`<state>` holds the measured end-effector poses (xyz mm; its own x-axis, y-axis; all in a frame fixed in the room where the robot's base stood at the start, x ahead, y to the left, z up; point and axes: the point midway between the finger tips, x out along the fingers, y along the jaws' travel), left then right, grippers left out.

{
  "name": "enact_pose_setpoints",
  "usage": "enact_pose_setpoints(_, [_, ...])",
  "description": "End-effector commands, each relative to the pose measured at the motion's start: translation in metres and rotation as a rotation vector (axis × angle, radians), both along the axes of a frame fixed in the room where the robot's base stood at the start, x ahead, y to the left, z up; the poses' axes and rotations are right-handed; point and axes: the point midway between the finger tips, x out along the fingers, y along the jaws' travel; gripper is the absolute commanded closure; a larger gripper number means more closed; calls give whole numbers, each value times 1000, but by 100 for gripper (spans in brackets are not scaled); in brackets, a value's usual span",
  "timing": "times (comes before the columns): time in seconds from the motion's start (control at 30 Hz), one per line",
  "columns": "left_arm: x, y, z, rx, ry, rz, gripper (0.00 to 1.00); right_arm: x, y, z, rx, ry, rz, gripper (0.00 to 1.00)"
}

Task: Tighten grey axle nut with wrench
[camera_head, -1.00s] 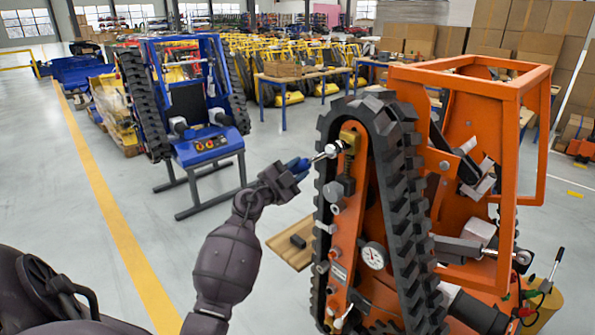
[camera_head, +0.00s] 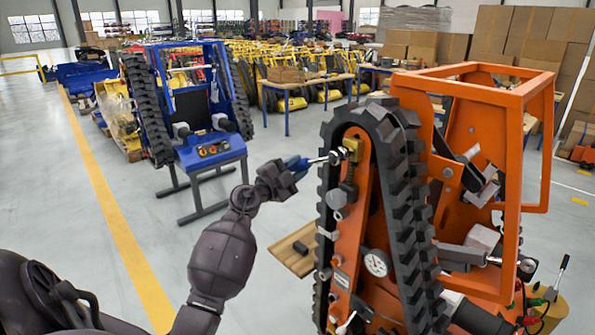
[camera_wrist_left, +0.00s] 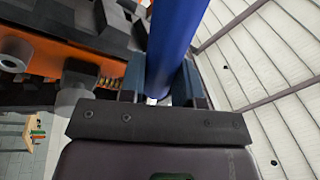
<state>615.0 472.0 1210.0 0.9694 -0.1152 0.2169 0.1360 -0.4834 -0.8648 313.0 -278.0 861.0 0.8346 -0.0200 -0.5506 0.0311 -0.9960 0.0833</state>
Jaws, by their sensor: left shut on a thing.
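My left gripper (camera_head: 277,180) is shut on the blue handle of a wrench (camera_head: 297,165), which also shows in the left wrist view (camera_wrist_left: 176,40) between the fingers. The wrench's silver shaft points right, nearly level, and its head meets the front of the orange tracked carrier (camera_head: 368,215) beside a yellow block (camera_head: 353,149). I cannot tell whether the head sits around a nut. The grey axle nut is not clearly distinguishable; several grey round fittings show below on the orange side plate. My right gripper is not in view.
A black rubber track (camera_head: 404,215) loops around the carrier's side plate, with a dial gauge (camera_head: 376,262) low on it. A wooden board with a dark block (camera_head: 300,247) lies beyond. A blue carrier (camera_head: 203,110) stands behind left. Open floor lies between.

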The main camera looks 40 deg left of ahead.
Motion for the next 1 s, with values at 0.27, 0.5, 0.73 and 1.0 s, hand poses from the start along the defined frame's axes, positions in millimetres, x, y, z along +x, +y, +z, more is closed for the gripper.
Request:
enact_pose_setpoints(0.27, [0,0,1,3,-2,-1,100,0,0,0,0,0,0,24])
enact_pose_setpoints(0.5, [1,3,7,48,-8,-1,100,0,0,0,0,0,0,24])
enact_pose_setpoints(0.73, [1,5,13,102,-15,-1,100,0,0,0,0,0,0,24])
enact_pose_setpoints(1.0, [1,6,13,102,-16,0,100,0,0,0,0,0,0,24])
